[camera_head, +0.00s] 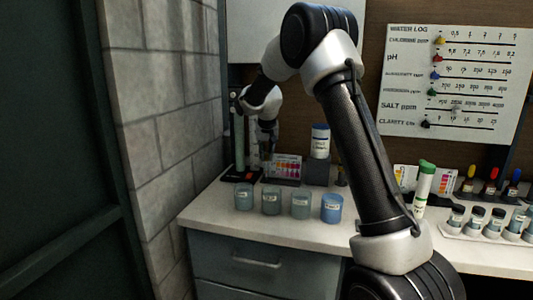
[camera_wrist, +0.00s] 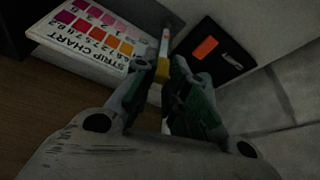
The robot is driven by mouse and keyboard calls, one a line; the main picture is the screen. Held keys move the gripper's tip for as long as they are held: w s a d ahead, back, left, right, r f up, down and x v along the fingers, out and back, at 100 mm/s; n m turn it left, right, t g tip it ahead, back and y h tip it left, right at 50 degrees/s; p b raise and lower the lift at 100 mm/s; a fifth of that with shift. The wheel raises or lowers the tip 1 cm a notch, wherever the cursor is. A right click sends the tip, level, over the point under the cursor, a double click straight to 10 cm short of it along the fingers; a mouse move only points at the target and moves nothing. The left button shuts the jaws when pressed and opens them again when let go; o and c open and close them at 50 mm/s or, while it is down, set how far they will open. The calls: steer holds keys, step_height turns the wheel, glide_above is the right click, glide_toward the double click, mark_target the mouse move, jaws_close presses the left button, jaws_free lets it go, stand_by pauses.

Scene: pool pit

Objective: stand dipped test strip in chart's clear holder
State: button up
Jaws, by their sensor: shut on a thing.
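The strip chart (camera_head: 287,166), a white card with rows of coloured squares, stands on the counter near the wall; it fills the upper left of the wrist view (camera_wrist: 97,33). My gripper (camera_head: 266,152) points down just left of the chart. In the wrist view my gripper (camera_wrist: 163,75) is shut on a thin pale test strip (camera_wrist: 164,45), which sticks out past the fingertips beside the chart's right edge. A yellow piece shows between the fingers. I cannot make out the clear holder, nor whether the strip touches anything.
Several labelled cups (camera_head: 300,205) stand in a row in front of the chart. A white bottle (camera_head: 320,140) stands on a dark block to its right. A black item with an orange label (camera_wrist: 206,48) lies near the strip. The block wall (camera_head: 165,110) is close on the left.

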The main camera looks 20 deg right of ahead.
steer(key=shift+f, duration=0.45)
stand_by(0.6)
steer(key=o, duration=0.7)
steer(key=shift+r, duration=3.5)
